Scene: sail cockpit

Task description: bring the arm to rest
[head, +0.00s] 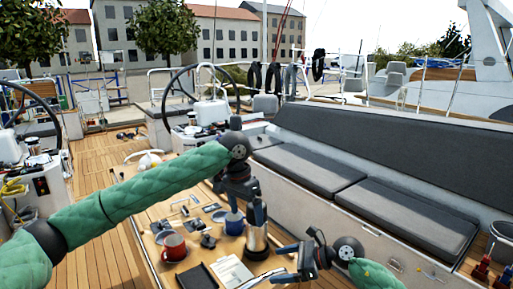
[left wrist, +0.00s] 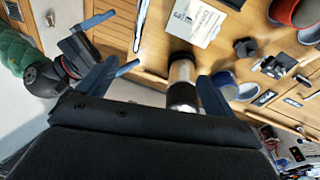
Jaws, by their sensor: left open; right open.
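My left gripper (head: 244,200) hangs at the end of the green-sleeved arm, over the cockpit table (head: 150,250). Its fingers are open, spread wide in the left wrist view (left wrist: 155,88). A steel and black flask (head: 257,238) stands upright on the table just below it. In the left wrist view the flask (left wrist: 181,72) shows between the open fingers, nearer the right one; I cannot tell whether they touch. My right gripper (head: 290,262) is open and low at the table's right edge, beside the flask. It also shows at the left wrist view's left (left wrist: 112,45).
A red mug (head: 174,247), a blue mug (head: 234,224), a dark tablet-like slab (head: 198,277) and a paper sheet (head: 232,271) lie close by on the table. A grey cushioned bench (head: 310,168) runs along the right. Wooden deck (head: 95,170) is open at left.

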